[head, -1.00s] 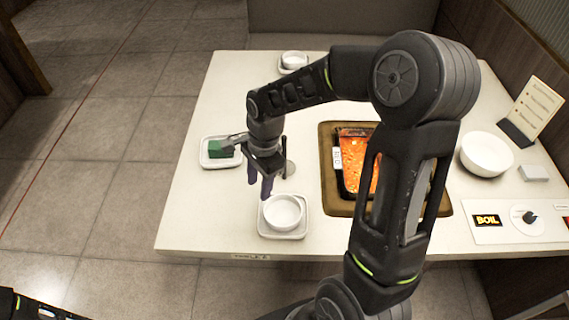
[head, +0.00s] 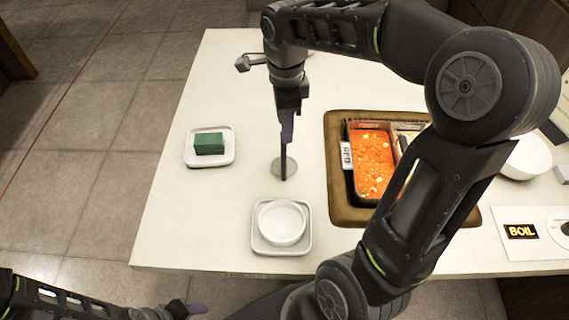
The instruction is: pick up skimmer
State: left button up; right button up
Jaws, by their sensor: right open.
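The skimmer shows as a thin dark handle (head: 283,163) at a round grey disc (head: 277,170), on the white table left of the pot. Whether the disc is the skimmer's head or a rest under it I cannot tell. My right gripper (head: 287,132) points down at the top of the handle, with its purple fingers overlapping the handle in this view. It is open; I cannot tell whether the handle is between the fingers. My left gripper (head: 190,309) is low at the bottom left edge, away from the table, and its opening is unclear.
A brown-framed pot well (head: 341,200) with red soup (head: 373,160) lies right of the skimmer. A white bowl (head: 282,222) on a square plate (head: 260,247) is in front. A green block (head: 209,143) sits on a white dish (head: 190,158) at left.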

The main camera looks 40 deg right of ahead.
aim_at(284, 146)
jog(key=shift+w+f, duration=0.1)
jog(key=shift+f, duration=0.05)
jog(key=shift+f, duration=1.3)
jog(key=shift+f, duration=0.1)
notch_tip(284, 146, down, 5)
jog(key=shift+w+f+p, duration=0.1)
jog(key=shift+w+p, duration=0.05)
jog(key=shift+p, duration=0.55)
jog(key=shift+c, duration=0.4)
grip_shut()
